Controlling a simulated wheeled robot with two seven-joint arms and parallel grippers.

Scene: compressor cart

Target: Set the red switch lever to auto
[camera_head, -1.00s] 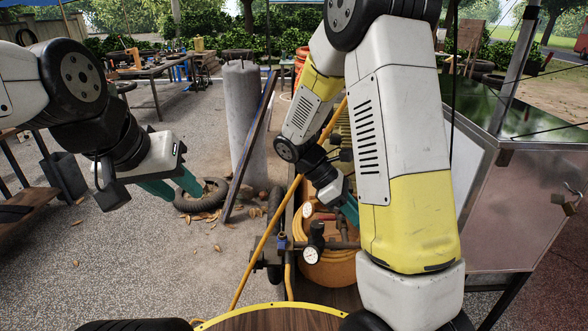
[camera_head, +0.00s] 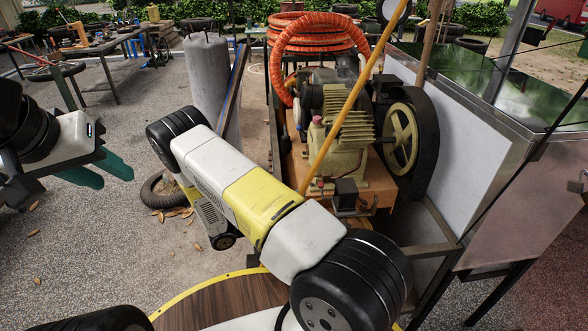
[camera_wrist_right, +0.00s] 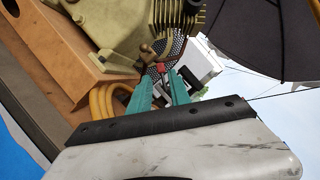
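In the right wrist view a small red part (camera_wrist_right: 161,68), perhaps the switch lever, shows just past my fingertips; its setting cannot be read. My right gripper (camera_wrist_right: 160,76) has its two green fingers apart, with a gap between them and nothing clearly held. I cannot tell whether a finger touches the red part. In the head view my right arm hides that gripper. A small black box (camera_head: 346,193) sits at the near end of the compressor (camera_head: 342,135); no red lever is clear on it. My left gripper (camera_head: 118,178) is open and empty at the left, above the ground.
An orange hose coil (camera_head: 318,35) and a belt wheel (camera_head: 401,137) flank the compressor. A yellow bar (camera_head: 350,95) slants across it. A metal-sided cabinet (camera_head: 530,195) stands at right. Gravel at left is mostly open.

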